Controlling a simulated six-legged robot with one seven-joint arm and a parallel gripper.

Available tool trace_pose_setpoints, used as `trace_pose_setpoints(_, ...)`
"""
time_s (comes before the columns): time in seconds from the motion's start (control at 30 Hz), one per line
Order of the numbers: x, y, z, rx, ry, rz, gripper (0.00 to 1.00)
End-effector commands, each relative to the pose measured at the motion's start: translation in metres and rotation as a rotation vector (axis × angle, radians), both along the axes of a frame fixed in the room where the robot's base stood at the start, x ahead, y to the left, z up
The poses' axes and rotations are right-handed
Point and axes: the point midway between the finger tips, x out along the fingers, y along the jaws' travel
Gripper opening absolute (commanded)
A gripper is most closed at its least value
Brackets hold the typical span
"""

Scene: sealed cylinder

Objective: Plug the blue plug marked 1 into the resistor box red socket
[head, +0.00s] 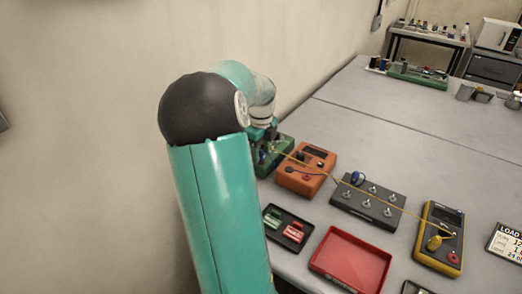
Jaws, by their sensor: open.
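My gripper (264,133) is small in the head view, behind my arm, just above a green box (283,143) at the back left of the table. It is open, but its fingers are hard to make out and I see nothing held. A small blue round thing (357,178) sits on the black box with silver knobs (368,201); I cannot read a mark on it. An orange box (306,169) beside the green box has a red spot (307,177) on its front. No label shows which box is the resistor box.
A yellow meter (438,237) stands at the right, with a yellow wire (385,203) running across to the green box. A red tray (351,260) and a black tray (288,228) with green and red pieces lie in front.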

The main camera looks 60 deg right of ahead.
Motion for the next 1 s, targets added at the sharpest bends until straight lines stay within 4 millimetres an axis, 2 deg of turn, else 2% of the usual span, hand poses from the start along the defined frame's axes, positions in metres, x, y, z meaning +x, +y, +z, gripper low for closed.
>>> trace_pose_setpoints(0.13, 0.000, 0.000, 0.007, -0.001, -0.001, 0.001, 0.46)
trace_pose_setpoints(0.23, 0.000, -0.001, 0.020, -0.002, -0.001, 0.001, 0.46)
trace_pose_setpoints(0.7, 0.000, 0.000, 0.118, -0.003, -0.001, 0.000, 0.46)
trace_pose_setpoints(0.83, 0.000, 0.000, 0.133, -0.001, -0.001, 0.000, 0.46)
trace_pose_setpoints(1.0, 0.000, 0.000, 0.138, 0.000, 0.000, 0.000, 0.46)
